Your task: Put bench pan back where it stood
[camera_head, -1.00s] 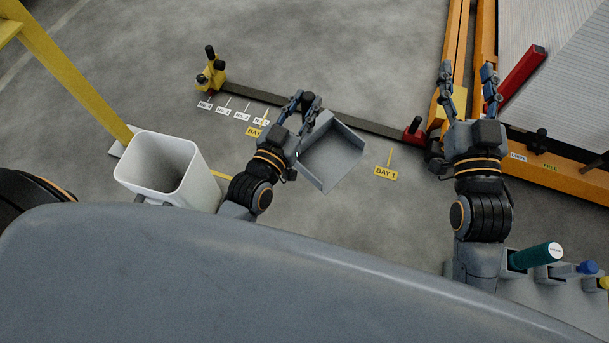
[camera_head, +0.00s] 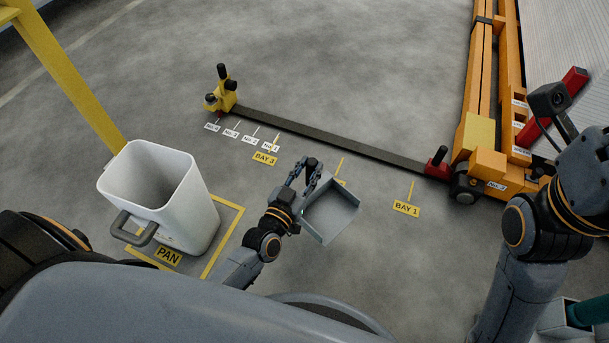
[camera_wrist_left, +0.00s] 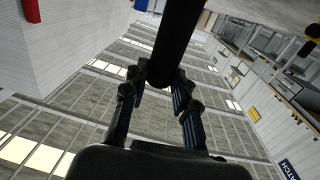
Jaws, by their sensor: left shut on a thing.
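The bench pan (camera_head: 332,214) is a shallow grey open scoop with raised walls. My left gripper (camera_head: 304,174) is at its left edge in the head view, above the floor, with the fingers closed on its handle side. In the left wrist view a dark round handle (camera_wrist_left: 176,45) runs up between the two fingers. A yellow floor outline (camera_head: 228,238) with a PAN label (camera_head: 168,256) lies at the lower left. My right arm shows at the right edge, but its fingers are not visible.
A white bin (camera_head: 178,205) with a grey handle stands over the PAN outline. A dark floor rail (camera_head: 330,143) runs to the orange gantry frame (camera_head: 484,70). A yellow post (camera_head: 70,75) rises behind the bin. Floor near the BAY 1 label (camera_head: 406,208) is clear.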

